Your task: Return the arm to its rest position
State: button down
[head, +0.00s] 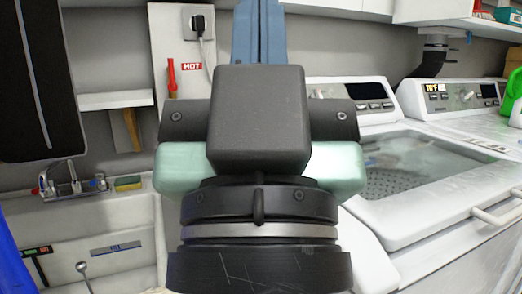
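My gripper (259,120) fills the middle of the head view, close to the camera. I see its dark housing and the black round wrist below it, with a silver ring. A pale green piece shows on both sides behind the housing; I cannot tell whether it belongs to my arm. The fingertips are hidden, so I cannot see whether the gripper is open or shut, or whether it holds anything.
A sink (120,225) with a faucet (72,180) and sponge (128,183) is at the left. A washing machine (420,175) with a glass lid stands at the right. A dark hanging item (36,85) is upper left. A blue item (258,35) rises behind my gripper.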

notch_tip(320, 180, up, 33)
jog(key=p, duration=3.1)
